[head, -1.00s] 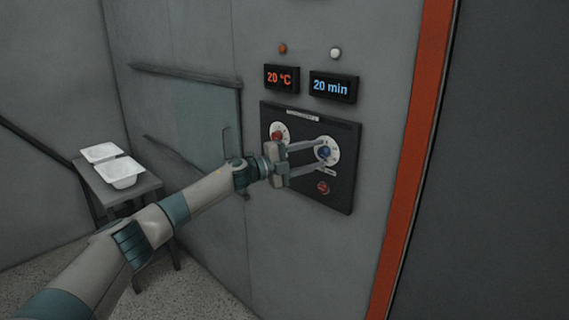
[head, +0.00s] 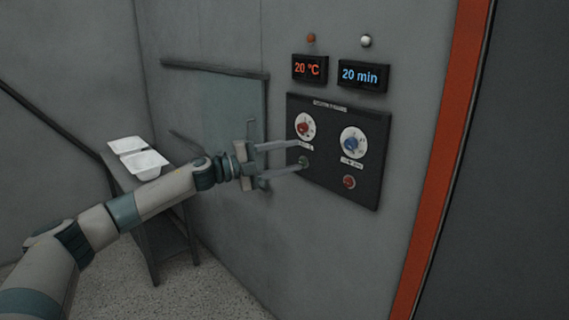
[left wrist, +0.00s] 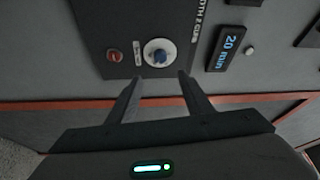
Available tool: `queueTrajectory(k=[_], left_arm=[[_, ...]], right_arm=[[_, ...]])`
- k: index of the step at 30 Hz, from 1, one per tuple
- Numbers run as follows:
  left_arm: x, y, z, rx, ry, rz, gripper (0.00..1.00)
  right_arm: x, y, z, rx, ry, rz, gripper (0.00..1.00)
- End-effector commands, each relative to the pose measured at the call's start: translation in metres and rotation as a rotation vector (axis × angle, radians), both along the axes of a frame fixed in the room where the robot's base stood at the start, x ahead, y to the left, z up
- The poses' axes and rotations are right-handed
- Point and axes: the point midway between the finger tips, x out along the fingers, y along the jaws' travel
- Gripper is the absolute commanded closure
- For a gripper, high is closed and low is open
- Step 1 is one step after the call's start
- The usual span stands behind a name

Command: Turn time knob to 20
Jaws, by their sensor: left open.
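The blue time knob (head: 353,143) sits on a white dial on the dark control panel (head: 330,181). The blue display (head: 363,76) above reads 20 min. My left gripper (head: 303,156) is open and empty, in front of the panel's lower left part, to the left of the time knob in the head view. In the left wrist view the blue knob (left wrist: 160,57) shows beyond the gap between the open fingers (left wrist: 158,88), apart from them. The display (left wrist: 230,48) also reads 20 min there. My right gripper is not in view.
A red knob (head: 304,127) sits left of the time knob, under a display (head: 310,68) reading 20 °C. A red button (head: 349,182) is below. White shells (head: 144,163) rest on a small table (head: 152,232) at left. An orange strip (head: 441,160) edges the wall.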

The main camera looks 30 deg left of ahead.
Motion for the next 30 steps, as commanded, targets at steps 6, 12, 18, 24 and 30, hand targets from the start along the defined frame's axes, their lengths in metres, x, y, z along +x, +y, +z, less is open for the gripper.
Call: queueTrajectory(k=[6,12,18,24,30], left_arm=[[-0.009,0.008,-0.001,-0.001,0.001,0.001,0.54],[-0.009,0.008,0.0,-0.001,0.001,0.0,0.54],[-0.009,0.008,0.0,-0.001,0.001,0.0,0.54],[-0.009,0.008,-0.002,-0.002,0.002,0.001,0.54],[0.002,0.006,-0.029,-0.045,0.035,0.026,0.54]], right_arm=[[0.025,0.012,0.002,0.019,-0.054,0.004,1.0],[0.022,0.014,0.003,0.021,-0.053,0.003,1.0],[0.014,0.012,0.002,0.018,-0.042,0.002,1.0],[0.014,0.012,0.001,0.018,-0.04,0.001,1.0],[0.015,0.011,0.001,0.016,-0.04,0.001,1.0]])
